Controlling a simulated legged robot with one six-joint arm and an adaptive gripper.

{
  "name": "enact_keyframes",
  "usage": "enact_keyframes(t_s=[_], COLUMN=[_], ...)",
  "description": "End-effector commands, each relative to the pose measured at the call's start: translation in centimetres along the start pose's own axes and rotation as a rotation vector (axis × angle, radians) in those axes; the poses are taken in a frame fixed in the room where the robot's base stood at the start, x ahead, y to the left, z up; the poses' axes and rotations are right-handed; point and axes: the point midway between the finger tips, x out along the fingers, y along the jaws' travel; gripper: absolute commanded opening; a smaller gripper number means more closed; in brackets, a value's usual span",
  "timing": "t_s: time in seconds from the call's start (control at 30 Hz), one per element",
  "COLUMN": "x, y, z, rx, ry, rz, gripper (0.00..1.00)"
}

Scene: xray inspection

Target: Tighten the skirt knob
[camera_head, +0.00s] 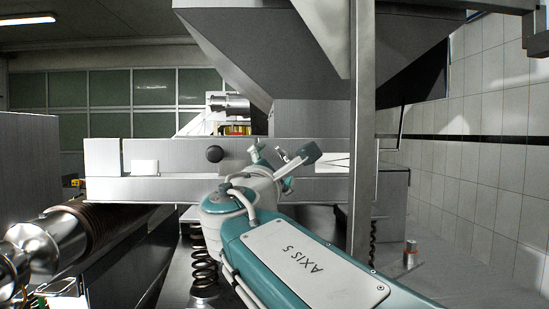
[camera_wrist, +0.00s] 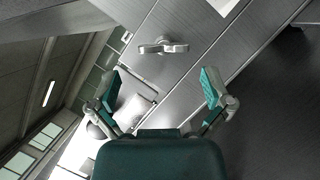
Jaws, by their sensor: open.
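A silver wing-shaped knob (camera_wrist: 163,46) sits on a brushed metal panel (camera_wrist: 185,90) in the wrist view, seemingly the skirt knob. My gripper (camera_wrist: 160,76) is open and empty. Its two green-padded fingers stand apart, and the knob appears beyond the fingertips, between their lines, not touched. In the head view my gripper (camera_head: 296,156) is in front of the metal beam (camera_head: 110,187), and I cannot make out the silver knob there. A round black knob (camera_head: 214,154) shows on the beam, left of my gripper.
A metal post (camera_head: 361,120) stands right of my gripper. A large hopper-like housing (camera_head: 300,45) hangs above the beam. Coil springs (camera_head: 204,272) are below it, and a silver roller (camera_head: 40,245) is at lower left. A white sheet (camera_head: 333,162) lies near the post.

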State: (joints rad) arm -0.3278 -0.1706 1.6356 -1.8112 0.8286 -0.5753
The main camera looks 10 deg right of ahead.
Motion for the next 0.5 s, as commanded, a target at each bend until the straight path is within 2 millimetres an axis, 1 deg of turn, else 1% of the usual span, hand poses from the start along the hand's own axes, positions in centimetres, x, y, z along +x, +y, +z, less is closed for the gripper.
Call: enact_keyframes(t_s=[0.03, 0.1, 0.2, 0.33, 0.5], x=[1.1, 2.1, 3.1, 3.7, 3.8], y=[-0.2, -0.2, -0.1, 0.0, 0.0], z=[0.1, 0.2, 0.1, 0.0, 0.0], rx=[-0.001, 0.001, 0.001, 0.000, 0.000], ry=[-0.003, -0.003, -0.002, -0.001, 0.000], rz=[-0.004, -0.003, -0.003, 0.000, 0.000], gripper=[1.00, 1.00, 1.00, 1.00, 1.00])
